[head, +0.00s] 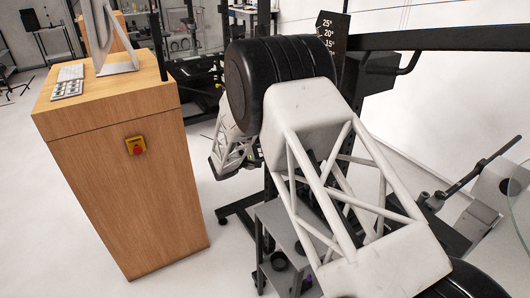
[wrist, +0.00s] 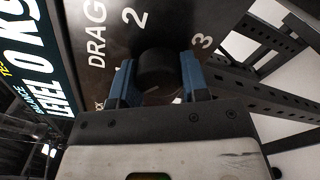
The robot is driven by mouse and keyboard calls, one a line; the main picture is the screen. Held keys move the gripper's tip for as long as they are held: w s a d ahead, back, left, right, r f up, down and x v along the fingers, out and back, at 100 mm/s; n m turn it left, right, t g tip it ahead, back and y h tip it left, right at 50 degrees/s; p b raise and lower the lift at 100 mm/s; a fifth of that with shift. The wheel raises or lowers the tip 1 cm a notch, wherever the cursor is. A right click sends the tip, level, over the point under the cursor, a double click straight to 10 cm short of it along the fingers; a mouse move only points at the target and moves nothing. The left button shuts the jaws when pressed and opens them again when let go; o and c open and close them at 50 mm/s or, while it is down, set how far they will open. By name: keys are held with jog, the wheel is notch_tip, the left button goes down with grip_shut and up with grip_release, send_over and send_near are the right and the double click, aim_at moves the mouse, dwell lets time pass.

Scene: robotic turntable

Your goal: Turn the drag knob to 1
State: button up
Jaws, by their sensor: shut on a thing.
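The drag knob (wrist: 157,68) is a round black knob on a dark panel (wrist: 118,32) in the wrist view. White lettering "DRAG" and a "2" stand to its upper left, and a "3" stands to its right. My gripper (wrist: 159,84) has its two blue fingers on either side of the knob and is shut on it. In the head view my arm covers this area, and the knob and fingers are hidden.
A wooden cabinet (head: 125,195) with a monitor, a keyboard and a red stop button (head: 137,146) stands at left. A black angle plate (head: 331,35) and a long dark bar (head: 440,39) stand behind my arm. Perforated dark rails (wrist: 262,82) lie right of the panel.

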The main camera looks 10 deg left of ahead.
jog(key=shift+m, duration=1)
jog(key=o, duration=0.9)
jog(key=shift+v, duration=3.9)
jog(key=shift+r, duration=0.1)
